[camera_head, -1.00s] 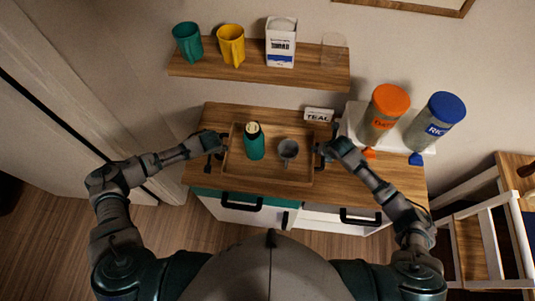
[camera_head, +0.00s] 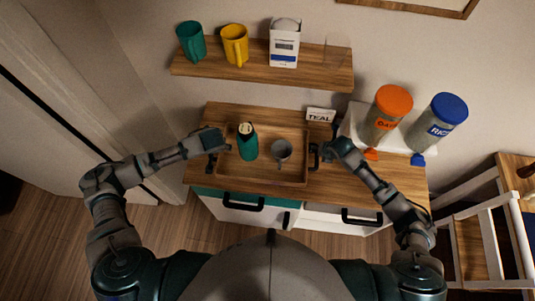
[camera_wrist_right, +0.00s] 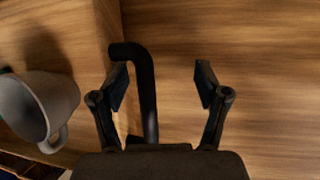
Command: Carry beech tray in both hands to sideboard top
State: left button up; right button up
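The beech tray (camera_head: 262,182) lies on the sideboard top (camera_head: 345,187), with a teal bottle (camera_head: 248,147) and a grey mug (camera_head: 281,151) standing in it. The tray's right black handle (camera_head: 314,156) shows clear in the head view. My right gripper (camera_head: 324,152) is beside it; in the right wrist view its fingers (camera_wrist_right: 163,88) are apart, with the handle (camera_wrist_right: 146,85) between them, nearer the left finger. The mug (camera_wrist_right: 38,105) also shows there. My left gripper (camera_head: 226,146) is at the tray's left rim, above the left handle (camera_head: 209,168); its fingers are too small to read.
A "TEAL" sign (camera_head: 320,114) stands behind the tray. Orange-lidded (camera_head: 386,115) and blue-lidded (camera_head: 435,122) jars stand at the right. A wall shelf (camera_head: 262,76) with cups and a box hangs above. Bare sideboard top lies right of the tray.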

pick_arm(q)
jog(key=shift+a+f, duration=0.1)
jog(key=shift+a, duration=0.4)
pick_arm(e)
jog(key=shift+a+r, duration=0.2)
jog(key=shift+a, duration=0.45)
pick_arm(q)
jog(key=shift+d, duration=0.45)
pick_arm(e)
jog(key=shift+d, duration=0.45)
jog(key=v, duration=1.1)
jog(key=shift+s+d+r, duration=0.2)
jog(key=shift+d+r, duration=0.1)
pick_arm(q)
jog(key=shift+a, duration=0.25)
pick_arm(e)
jog(key=shift+a, duration=0.2)
pick_arm(q)
jog(key=shift+s, duration=0.1)
